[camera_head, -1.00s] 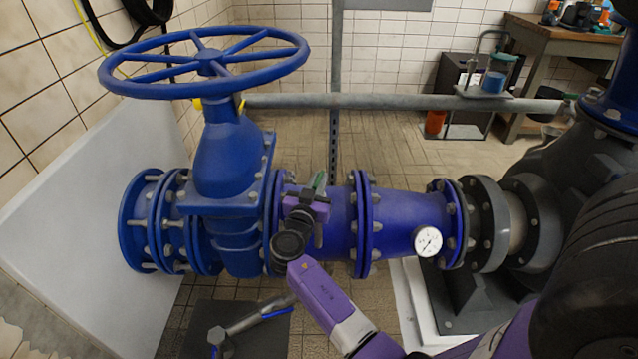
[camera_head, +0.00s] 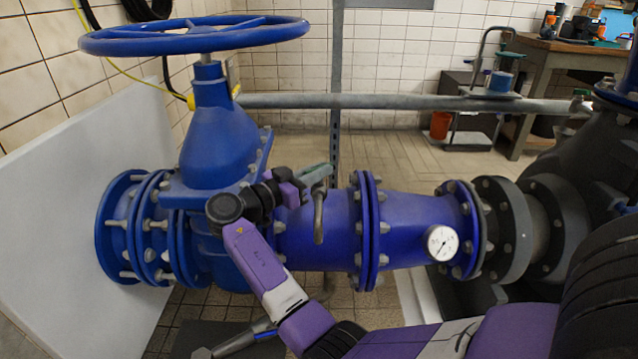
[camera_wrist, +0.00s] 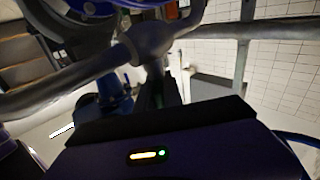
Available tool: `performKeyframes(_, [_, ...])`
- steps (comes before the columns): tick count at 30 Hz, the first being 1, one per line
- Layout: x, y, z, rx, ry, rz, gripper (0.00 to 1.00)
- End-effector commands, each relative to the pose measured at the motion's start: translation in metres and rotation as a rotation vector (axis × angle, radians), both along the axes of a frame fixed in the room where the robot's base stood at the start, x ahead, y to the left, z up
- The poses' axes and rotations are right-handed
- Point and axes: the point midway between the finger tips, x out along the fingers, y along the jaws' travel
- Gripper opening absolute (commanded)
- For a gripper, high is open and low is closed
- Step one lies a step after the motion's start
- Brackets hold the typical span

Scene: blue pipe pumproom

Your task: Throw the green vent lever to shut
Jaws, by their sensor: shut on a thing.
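In the head view the green vent lever (camera_head: 318,173) shows as a short pale green bar just above the blue pipe, slanting slightly up to the right. A bent grey vent pipe (camera_head: 319,212) hangs in front of the blue pipe beside it. My gripper (camera_head: 302,181) reaches in from the left, shut on the lever, and its jaws hide part of it. In the wrist view a grey pipe junction (camera_wrist: 150,38) looms close in front of my dark gripper body. The lever cannot be made out clearly there.
A large blue handwheel (camera_head: 200,36) on its valve stands close to the left of my gripper. A grey horizontal rail (camera_head: 400,102) runs behind the pipe. A pressure gauge (camera_head: 442,243) sits to the right.

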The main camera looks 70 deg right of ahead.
Motion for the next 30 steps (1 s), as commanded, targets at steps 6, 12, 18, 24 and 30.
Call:
performKeyframes(6, [0.0003, 0.0004, -0.0018, -0.001, 0.003, -0.048, 0.00])
performKeyframes(12, [-0.0002, 0.0005, -0.0008, -0.002, 0.006, -0.060, 0.00])
performKeyframes(18, [-0.0002, 0.0005, -0.0007, -0.002, 0.006, -0.059, 0.00])
performKeyframes(24, [-0.0002, 0.0003, -0.0005, -0.002, 0.006, -0.058, 0.33])
performKeyframes(30, [-0.0001, 0.0000, -0.0002, -0.002, 0.006, -0.058, 0.33])
